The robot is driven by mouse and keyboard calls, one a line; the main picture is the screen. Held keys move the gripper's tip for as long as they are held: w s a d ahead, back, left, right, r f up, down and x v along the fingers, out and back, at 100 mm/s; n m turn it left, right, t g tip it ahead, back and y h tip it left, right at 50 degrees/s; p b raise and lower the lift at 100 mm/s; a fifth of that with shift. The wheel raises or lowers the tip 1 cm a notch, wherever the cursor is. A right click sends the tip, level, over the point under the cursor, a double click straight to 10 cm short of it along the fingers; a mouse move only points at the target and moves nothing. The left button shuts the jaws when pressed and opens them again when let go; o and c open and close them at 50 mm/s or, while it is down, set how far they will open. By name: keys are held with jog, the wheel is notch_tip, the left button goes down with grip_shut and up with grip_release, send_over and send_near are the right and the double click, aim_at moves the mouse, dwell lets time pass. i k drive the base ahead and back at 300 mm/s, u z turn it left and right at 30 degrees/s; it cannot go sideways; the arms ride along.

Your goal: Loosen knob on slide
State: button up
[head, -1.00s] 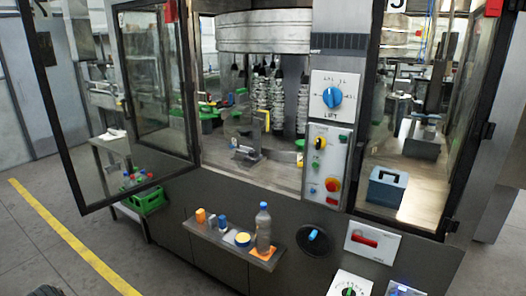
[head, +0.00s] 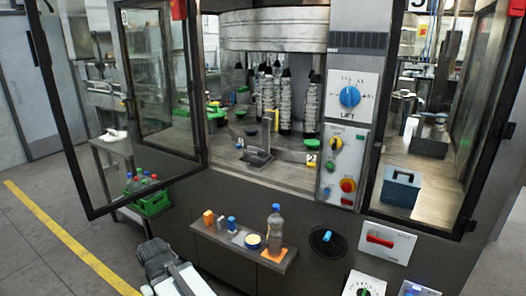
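A grey metal bracket with an upright plate (head: 266,134) stands on a base that looks like a slide (head: 257,158), on the machine's inner deck behind the open front. A small blue spot (head: 240,142) shows at its left side; I cannot tell whether it is the knob. Part of my own arm (head: 165,268), dark grey and white, shows at the bottom left, outside the machine and well below the slide. I cannot make out gripper fingers on it.
An open framed glass door (head: 85,150) stands at the left. A ledge (head: 208,243) with a bottle (head: 275,225) and small items juts out below the opening. A control panel (head: 342,168) with a blue lift dial (head: 350,97) flanks the opening. A blue box (head: 401,187) sits at right.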

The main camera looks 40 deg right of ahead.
aim_at(261, 153)
jog(key=z, duration=0.1)
jog(key=i, duration=1)
jog(key=u, duration=0.05)
